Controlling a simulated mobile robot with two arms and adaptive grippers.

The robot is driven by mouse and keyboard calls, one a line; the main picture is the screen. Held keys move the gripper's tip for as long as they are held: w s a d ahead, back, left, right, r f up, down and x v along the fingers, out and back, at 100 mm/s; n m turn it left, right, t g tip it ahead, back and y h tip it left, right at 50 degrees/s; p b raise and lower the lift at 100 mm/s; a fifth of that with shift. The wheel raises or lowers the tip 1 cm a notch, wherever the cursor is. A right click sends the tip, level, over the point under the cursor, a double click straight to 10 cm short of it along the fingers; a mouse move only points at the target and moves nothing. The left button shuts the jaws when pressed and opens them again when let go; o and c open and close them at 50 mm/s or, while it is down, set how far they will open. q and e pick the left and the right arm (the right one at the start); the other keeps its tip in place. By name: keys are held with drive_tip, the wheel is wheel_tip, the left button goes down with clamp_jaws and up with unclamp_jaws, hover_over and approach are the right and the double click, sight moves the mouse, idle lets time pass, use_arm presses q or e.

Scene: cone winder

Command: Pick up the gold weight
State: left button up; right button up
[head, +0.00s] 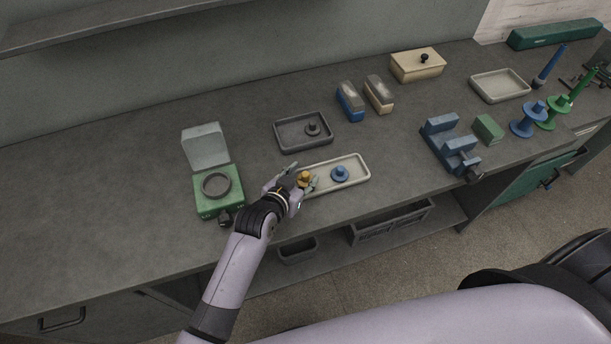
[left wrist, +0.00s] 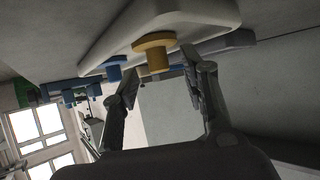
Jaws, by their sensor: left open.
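The gold weight (head: 304,178) sits at the left end of a long pale tray (head: 358,160), with a blue weight (head: 339,173) to its right in the same tray. My left gripper (head: 294,181) is at the tray's left end, with its fingers open close around the gold weight. In the left wrist view the gold weight (left wrist: 154,52) shows just beyond and between the open fingertips (left wrist: 165,75), and the blue weight (left wrist: 115,68) is to its left. I cannot tell whether a finger touches the gold weight. My right gripper is not in view.
A dark tray (head: 285,143) with a dark weight (head: 313,129) lies just behind. A green box with a raised lid and a ring (head: 217,203) stands left of my gripper. A blue vise (head: 441,137) is to the right. Open bench lies at the far left.

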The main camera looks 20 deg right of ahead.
use_arm(q)
drive_tip(key=shift+w+d+f, duration=0.3)
drive_tip(key=shift+w, duration=0.05)
drive_tip(key=shift+s, duration=0.1)
clamp_jaws()
idle(0.3)
